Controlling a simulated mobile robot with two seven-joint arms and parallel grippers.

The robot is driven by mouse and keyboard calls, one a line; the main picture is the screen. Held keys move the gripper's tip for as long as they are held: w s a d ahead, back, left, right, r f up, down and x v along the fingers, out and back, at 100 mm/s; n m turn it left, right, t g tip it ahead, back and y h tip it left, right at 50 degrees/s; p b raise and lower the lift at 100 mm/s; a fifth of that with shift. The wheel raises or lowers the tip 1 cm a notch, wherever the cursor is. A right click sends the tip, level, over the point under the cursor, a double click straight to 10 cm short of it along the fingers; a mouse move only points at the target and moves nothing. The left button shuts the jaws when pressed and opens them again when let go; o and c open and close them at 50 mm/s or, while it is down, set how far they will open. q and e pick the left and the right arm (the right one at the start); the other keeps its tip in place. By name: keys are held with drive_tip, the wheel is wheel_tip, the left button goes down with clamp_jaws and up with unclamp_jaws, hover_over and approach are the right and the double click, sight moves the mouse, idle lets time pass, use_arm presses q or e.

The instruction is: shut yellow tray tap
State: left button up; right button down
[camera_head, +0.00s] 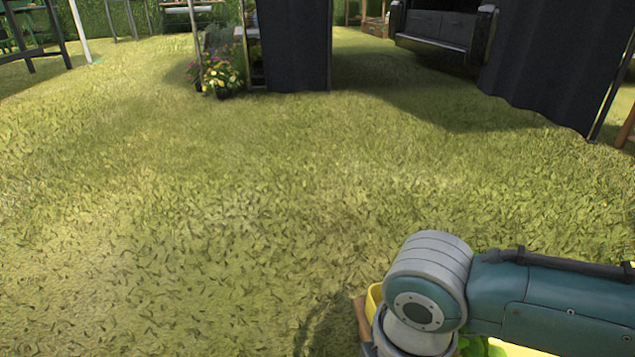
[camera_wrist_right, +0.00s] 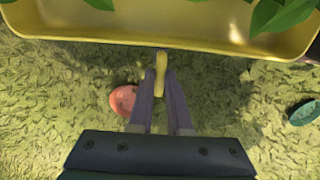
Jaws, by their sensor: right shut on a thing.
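The yellow tray (camera_wrist_right: 200,38) fills the top of the right wrist view, with its rim running across and green leaves inside it. A small yellow tap (camera_wrist_right: 161,62) sticks out below the middle of the tray's rim. My right gripper (camera_wrist_right: 162,82) is shut on the tap, with one finger on each side of it. In the head view a piece of the yellow tray (camera_head: 374,299) shows at the bottom right, mostly hidden behind my right arm. The tap and my right gripper are hidden there. My left gripper is in neither view.
A round orange-red object (camera_wrist_right: 123,100) lies on the grass left of my fingers, and a dark green object (camera_wrist_right: 303,112) is at the right. Potted flowers (camera_head: 221,76) and dark curtains (camera_head: 292,45) stand at the back. The grass between is open.

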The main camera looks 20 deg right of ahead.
idle(0.3)
drive_tip(key=shift+r+m+p, duration=0.15)
drive_tip(key=shift+m+p, duration=0.55)
drive_tip(key=shift+p, duration=0.3)
drive_tip(key=shift+m+p, duration=1.15)
drive_tip(key=shift+m, duration=0.05)
drive_tip(key=m+p, duration=0.2)
drive_tip(key=m, duration=0.2)
drive_tip(key=shift+m+p, duration=0.3)
drive_tip(key=shift+p, duration=0.05)
drive_tip(key=m+p, duration=0.1)
drive_tip(key=m, duration=0.3)
drive_tip(key=shift+m, duration=0.3)
drive_tip(key=shift+f+m+p, duration=0.2)
drive_tip(key=shift+m+p, duration=0.3)
drive_tip(key=shift+m, duration=2)
